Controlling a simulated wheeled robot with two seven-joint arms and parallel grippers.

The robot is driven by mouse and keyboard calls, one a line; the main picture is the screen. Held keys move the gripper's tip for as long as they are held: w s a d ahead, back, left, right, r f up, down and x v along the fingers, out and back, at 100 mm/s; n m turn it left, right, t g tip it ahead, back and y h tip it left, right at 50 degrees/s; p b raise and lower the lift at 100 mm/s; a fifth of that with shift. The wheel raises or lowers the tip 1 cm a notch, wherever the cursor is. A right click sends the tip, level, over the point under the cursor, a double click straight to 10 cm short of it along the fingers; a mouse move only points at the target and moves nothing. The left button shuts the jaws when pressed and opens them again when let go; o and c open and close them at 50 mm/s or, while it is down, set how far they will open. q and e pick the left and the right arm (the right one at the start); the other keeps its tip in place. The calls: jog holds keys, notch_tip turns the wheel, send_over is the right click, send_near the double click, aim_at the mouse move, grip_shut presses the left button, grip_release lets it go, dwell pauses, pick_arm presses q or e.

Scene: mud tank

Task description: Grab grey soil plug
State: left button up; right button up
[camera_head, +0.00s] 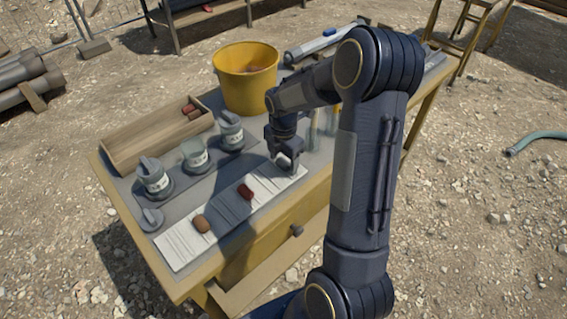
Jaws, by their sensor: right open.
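My right gripper (285,160) comes down over the far right end of a white sheet strip (180,246) on the table. It is open. A pale grey shape shows at its fingertips; I cannot tell whether this is the grey soil plug or part of the fingers. A dark red plug (245,191) lies on the middle of the strip, left of and nearer than the gripper. A tan-brown plug (202,223) lies nearer the strip's left end. My left gripper is not in view.
A yellow bucket (232,90) stands behind the gripper on the table. A wooden tray (140,146) holds reddish pieces at its right end. Several lidded jars, including one at left (153,178), stand between tray and strip. An open drawer (262,285) juts from the table front.

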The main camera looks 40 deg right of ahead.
jog(key=c, duration=1.1)
jog(key=shift+o, duration=0.2)
